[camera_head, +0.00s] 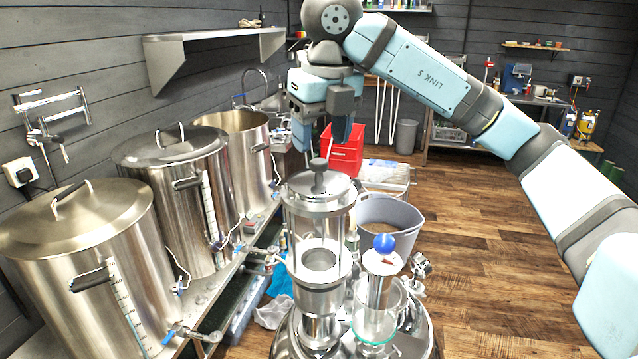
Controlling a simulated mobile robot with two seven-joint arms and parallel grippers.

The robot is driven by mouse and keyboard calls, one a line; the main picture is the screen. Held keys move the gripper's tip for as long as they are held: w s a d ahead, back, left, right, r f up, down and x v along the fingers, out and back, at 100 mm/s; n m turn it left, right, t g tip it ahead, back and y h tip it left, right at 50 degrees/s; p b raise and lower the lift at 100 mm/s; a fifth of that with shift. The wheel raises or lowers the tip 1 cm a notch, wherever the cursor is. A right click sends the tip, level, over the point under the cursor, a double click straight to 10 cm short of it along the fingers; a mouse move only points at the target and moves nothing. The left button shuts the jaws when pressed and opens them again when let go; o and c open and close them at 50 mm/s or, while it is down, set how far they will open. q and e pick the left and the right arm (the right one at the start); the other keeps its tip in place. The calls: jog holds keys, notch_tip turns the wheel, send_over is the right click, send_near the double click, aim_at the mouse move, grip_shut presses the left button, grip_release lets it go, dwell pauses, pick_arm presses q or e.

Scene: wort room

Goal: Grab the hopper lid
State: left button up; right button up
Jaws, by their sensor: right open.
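The hopper lid (305,187) is a round metal disc with a dark grey knob on top. It sits on a clear hopper (333,235) with metal rods, in the lower middle of the head view. My right gripper (322,140) is open and empty, pointing down. In the picture it appears just above the lid's knob, apart from it; the exact gap in depth is hard to tell. My left gripper is not in view.
A canister with a blue ball knob (384,243) stands right of the hopper. Large steel kettles (75,265) line the left bench. A grey tub (390,215) and a red crate (345,152) are behind. Wooden floor on the right is clear.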

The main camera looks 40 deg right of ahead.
aim_at(319, 161)
notch_tip(319, 161, down, 5)
jog(key=shift+w+r+p, duration=0.1)
jog(key=shift+w+p, duration=0.05)
jog(key=shift+p, duration=0.3)
jog(key=shift+a, duration=0.1)
jog(key=shift+c, duration=0.2)
jog(key=c, duration=1)
